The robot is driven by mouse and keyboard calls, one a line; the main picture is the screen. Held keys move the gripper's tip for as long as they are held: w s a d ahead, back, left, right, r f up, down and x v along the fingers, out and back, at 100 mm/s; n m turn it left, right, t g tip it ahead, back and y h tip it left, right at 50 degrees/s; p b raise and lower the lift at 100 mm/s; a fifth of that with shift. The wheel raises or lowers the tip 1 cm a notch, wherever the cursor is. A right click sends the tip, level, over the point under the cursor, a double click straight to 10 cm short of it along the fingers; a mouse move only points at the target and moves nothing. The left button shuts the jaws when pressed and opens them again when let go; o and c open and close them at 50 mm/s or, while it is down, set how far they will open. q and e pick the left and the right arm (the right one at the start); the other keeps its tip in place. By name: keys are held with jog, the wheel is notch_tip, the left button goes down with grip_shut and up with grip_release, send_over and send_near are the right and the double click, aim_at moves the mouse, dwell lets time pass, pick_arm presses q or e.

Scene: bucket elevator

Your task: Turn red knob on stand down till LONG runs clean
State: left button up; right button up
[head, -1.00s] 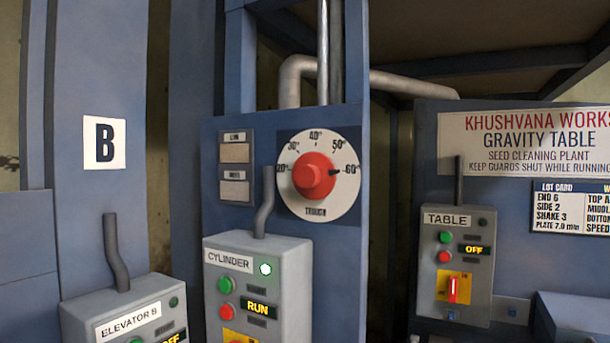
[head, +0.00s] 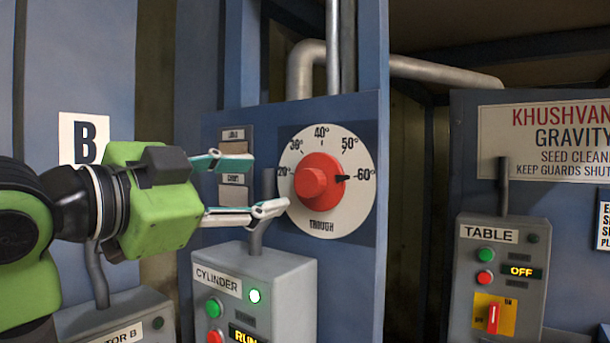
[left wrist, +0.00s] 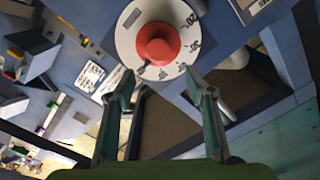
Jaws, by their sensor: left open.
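The red knob (head: 317,178) sits on a round white dial (head: 348,212) marked in degrees, with TROUGH below, on the blue stand. Its black pointer is at about 60°. Two small label plates, one of them the LONG plate perhaps, are left of the dial; their text is too blurred to read. My left gripper (head: 258,185) is open and empty just left of the knob, its fingers pointing at it. In the left wrist view the knob (left wrist: 158,45) lies ahead, beyond the open fingertips (left wrist: 160,80). My right gripper is in neither view.
Below the dial, the CYLINDER box (head: 260,295) shows a lit green lamp and RUN, with a grey conduit rising from it. The TABLE box (head: 497,270) at right reads OFF. A pipe (head: 430,72) runs behind the stand.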

aim_at(307, 182)
pick_arm(q)
jog(key=p+x, duration=0.2)
jog(key=x, duration=0.7)
jog(key=shift+s+d+f+p, duration=0.1)
jog(key=shift+p, duration=0.25)
jog(key=shift+p+x, duration=0.4)
jog(key=shift+x, duration=0.6)
jog(key=shift+w+d, duration=0.2)
jog(key=shift+w, duration=0.2)
jog(key=shift+f, duration=0.1)
jog(key=c, duration=1)
jog(key=shift+c, duration=0.5)
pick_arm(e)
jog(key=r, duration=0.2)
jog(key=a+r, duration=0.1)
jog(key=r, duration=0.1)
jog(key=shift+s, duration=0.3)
